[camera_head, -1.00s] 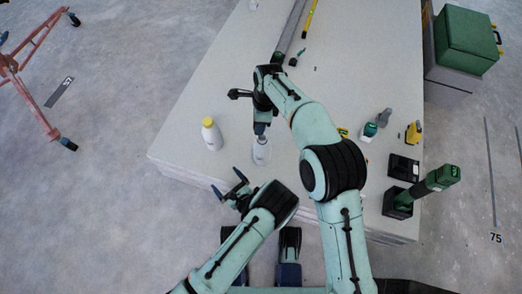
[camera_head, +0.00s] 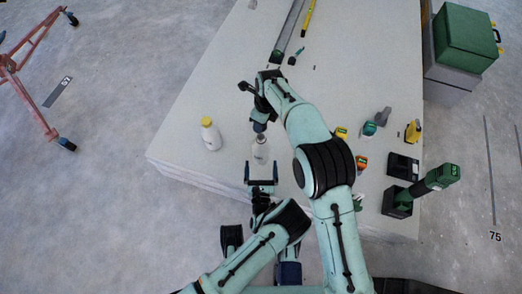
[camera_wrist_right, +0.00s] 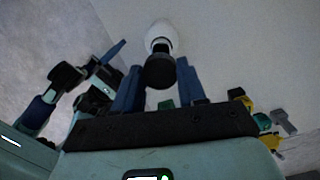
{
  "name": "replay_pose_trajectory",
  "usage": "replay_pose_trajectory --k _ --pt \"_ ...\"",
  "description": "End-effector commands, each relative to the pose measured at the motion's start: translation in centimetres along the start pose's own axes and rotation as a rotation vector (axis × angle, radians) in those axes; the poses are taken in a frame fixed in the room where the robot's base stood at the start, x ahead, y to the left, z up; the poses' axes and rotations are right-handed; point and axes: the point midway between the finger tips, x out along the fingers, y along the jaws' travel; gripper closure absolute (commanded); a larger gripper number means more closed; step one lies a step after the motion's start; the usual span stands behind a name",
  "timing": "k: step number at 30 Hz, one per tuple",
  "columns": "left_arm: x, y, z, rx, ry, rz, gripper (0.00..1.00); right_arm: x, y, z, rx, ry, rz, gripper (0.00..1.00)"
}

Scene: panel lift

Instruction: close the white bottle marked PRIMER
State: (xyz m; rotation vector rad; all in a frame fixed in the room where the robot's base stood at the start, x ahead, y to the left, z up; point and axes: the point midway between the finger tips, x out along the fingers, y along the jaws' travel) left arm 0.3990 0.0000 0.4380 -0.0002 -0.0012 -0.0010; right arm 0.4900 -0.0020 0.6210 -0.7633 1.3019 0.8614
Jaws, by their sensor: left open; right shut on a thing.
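A white bottle (camera_head: 260,153) stands upright near the panel's front left edge; I cannot read its label. My right gripper (camera_head: 260,128) is directly above it, pointing down. In the right wrist view, a dark round cap (camera_wrist_right: 160,72) sits between the right gripper's blue fingers (camera_wrist_right: 160,88), in line with the white bottle (camera_wrist_right: 162,36). I cannot tell whether the cap touches the neck. My left gripper (camera_head: 262,172) is open, just in front of the bottle, its fingers apart and pointing at it. A second white bottle with a yellow cap (camera_head: 210,134) stands to the left.
The pale panel stack (camera_head: 190,100) has free room at the back left. Several small tools and a black tray (camera_head: 402,167) lie on its right side. A green-and-black tool (camera_head: 425,188) stands at the front right. A long grey bar (camera_head: 288,30) lies at the back.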

Motion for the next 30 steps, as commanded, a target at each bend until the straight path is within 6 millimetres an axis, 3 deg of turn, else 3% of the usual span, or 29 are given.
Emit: replay_pose_trajectory --k 9,15,28,29,30 --pt "6.2 0.1 0.0 -0.002 -0.001 0.003 0.0 0.0 0.0 0.0 -0.001 0.0 0.0 0.87" --pt "8.6 0.1 -0.1 0.0 0.0 0.002 0.0 0.0 0.0 0.0 -0.001 0.0 0.0 0.87" --pt "9.4 0.1 0.0 0.0 0.001 0.001 0.0 0.0 0.0 0.0 -0.001 0.0 0.0 0.87" --pt "9.4 0.1 0.0 0.0 0.001 0.001 0.06 0.0 0.0 0.0 -0.001 0.0 0.0 0.87" --pt "9.4 0.1 0.0 0.0 0.001 0.001 0.2 0.0 0.0 0.0 -0.001 0.0 0.0 0.87"
